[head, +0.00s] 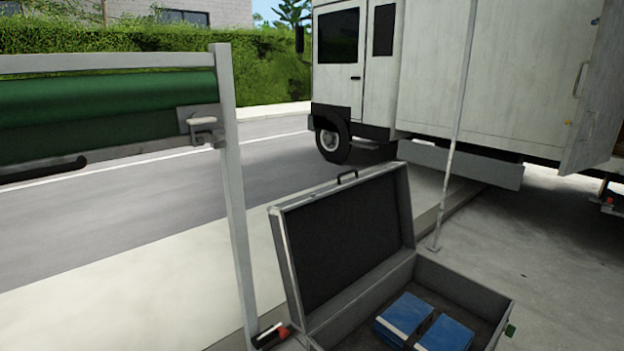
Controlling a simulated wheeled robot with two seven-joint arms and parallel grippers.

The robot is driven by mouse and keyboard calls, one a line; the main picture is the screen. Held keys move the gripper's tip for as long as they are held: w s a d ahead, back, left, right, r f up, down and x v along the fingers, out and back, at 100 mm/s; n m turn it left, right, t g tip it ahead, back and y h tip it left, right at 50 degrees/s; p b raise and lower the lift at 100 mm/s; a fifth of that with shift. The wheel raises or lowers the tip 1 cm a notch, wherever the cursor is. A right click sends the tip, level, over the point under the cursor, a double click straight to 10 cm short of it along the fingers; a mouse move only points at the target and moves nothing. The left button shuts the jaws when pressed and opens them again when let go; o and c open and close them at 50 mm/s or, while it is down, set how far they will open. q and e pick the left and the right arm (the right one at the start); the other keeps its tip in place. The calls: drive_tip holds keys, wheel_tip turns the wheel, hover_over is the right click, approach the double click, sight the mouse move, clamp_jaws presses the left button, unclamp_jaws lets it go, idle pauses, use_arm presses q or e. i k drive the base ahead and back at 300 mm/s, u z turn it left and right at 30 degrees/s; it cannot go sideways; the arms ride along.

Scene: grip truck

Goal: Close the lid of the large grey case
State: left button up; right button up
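The large grey case (465,284) stands open on the pavement at the lower middle of the head view. Two blue items with white parts (405,316) lie inside the case. The front of the case is cut off by the bottom edge of the view. Neither of my grippers is in view.
A white metal post (236,205) with a green roll (105,97) stands close to the case's left. A thin pole (455,130) rises behind it. A white truck (480,75) is parked behind. Pavement to the right (570,260) is clear.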

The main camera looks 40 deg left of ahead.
sight(333, 243)
drive_tip(key=u, duration=1)
drive_tip(key=k, duration=1.3)
drive_tip(key=u, duration=0.7)
drive_tip(key=i, duration=1.5)
drive_tip(key=z, duration=0.6)
drive_tip(key=i, duration=0.7)
drive_tip(key=z, duration=0.65)
